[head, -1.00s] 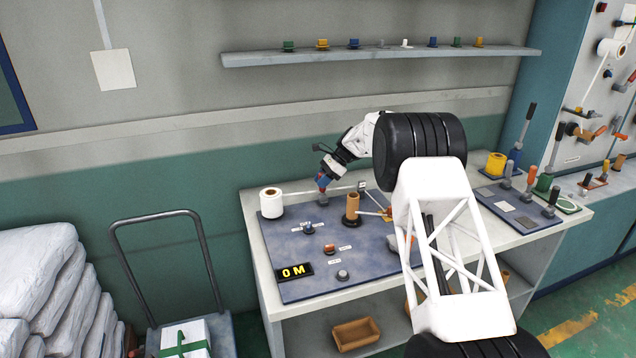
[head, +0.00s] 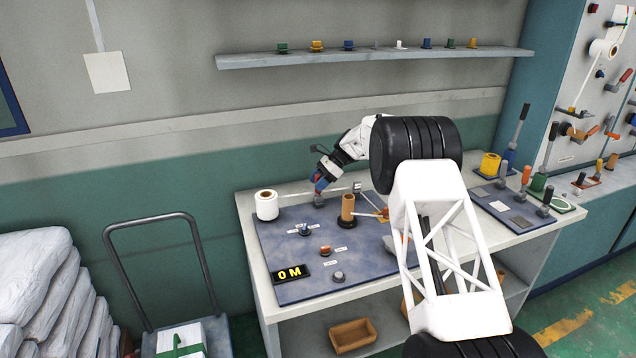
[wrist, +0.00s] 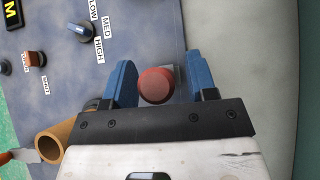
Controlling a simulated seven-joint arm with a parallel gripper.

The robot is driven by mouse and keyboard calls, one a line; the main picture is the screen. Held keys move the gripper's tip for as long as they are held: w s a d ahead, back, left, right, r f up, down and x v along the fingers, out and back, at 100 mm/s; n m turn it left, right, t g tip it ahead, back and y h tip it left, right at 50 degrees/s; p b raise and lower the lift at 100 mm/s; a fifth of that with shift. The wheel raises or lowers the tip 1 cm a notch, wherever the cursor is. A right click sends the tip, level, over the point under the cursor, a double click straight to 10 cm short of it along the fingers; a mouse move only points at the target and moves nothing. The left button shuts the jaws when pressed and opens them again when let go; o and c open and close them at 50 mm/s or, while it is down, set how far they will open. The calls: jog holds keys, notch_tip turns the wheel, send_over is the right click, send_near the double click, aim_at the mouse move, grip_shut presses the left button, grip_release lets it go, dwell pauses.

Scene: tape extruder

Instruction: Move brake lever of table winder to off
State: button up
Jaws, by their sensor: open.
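The table winder is a blue panel (head: 375,265) on a white table. A lever with a round red knob (wrist: 157,86) stands at the panel's back edge, and its grey base (head: 319,202) shows below my gripper in the head view. I take it to be the brake lever; no label on it is readable. My gripper (head: 319,184) is over this lever. In the wrist view, its two blue fingers (wrist: 160,82) are open, one on each side of the red knob, with a gap showing on both sides. The lever's shaft is mostly hidden.
A white tape roll (head: 266,205) stands left of the lever and a brown core (head: 348,207) to its right, with tape nearby.

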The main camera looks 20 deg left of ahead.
jog(key=v, duration=0.7)
jog(key=shift+w+d+r, duration=0.2)
jog(key=shift+d+r, duration=0.05)
jog(key=shift+r, duration=0.05)
jog(key=shift+r, duration=0.1)
dwell(0.7)
